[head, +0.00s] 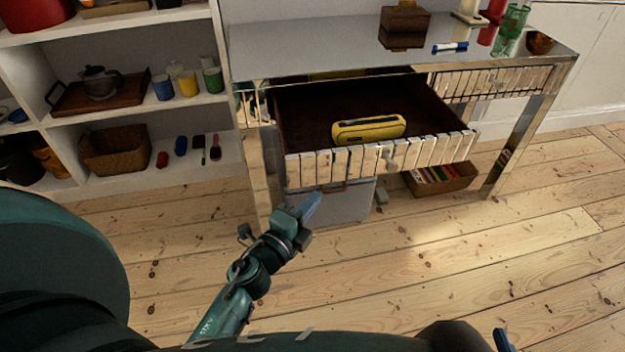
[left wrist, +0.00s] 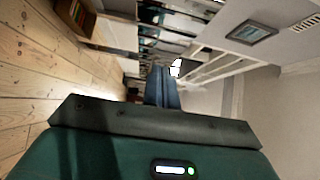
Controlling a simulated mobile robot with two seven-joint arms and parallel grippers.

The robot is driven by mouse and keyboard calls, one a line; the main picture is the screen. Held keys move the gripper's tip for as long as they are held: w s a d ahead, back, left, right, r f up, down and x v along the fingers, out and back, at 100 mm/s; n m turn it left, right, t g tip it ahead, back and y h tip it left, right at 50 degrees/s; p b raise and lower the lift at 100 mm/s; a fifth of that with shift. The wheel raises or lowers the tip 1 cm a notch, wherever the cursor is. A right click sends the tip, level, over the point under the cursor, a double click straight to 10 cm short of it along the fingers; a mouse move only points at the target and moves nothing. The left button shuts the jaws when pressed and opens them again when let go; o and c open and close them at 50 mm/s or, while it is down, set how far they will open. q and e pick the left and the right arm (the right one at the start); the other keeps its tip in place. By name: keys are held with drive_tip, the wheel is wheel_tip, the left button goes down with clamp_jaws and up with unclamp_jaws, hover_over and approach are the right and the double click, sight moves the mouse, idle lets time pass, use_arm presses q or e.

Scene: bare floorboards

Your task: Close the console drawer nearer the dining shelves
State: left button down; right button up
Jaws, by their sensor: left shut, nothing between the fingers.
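The mirrored console (head: 330,45) stands against the wall, right of the white dining shelves (head: 150,125). Its drawer nearer the shelves (head: 345,162) is pulled well out, with a yellow case (head: 368,130) lying inside. The console's other drawer (head: 487,83) looks shut. My left gripper (head: 309,207) is shut and empty, just below and in front of the open drawer's left front part; whether it touches is unclear. Its closed blue fingers also show in the left wrist view (left wrist: 162,86). Only a blue tip of my right gripper (head: 503,341) shows at the bottom edge.
A grey box (head: 340,204) and a basket (head: 440,180) sit on the floor underneath. Open floorboards (head: 450,260) lie in front.

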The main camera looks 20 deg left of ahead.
sight(323, 171)
use_arm(q)
drive_tip(key=w, duration=0.2)
drive_tip(key=w+a, duration=0.1)
drive_tip(key=w, duration=0.2)
drive_tip(key=shift+w+a, duration=0.1)
drive_tip(key=shift+a, duration=0.05)
drive_tip(key=shift+w+a, duration=0.3)
drive_tip(key=shift+w, duration=0.05)
use_arm(e)
drive_tip(key=shift+d+r, duration=0.1)
drive_tip(key=shift+r, duration=0.1)
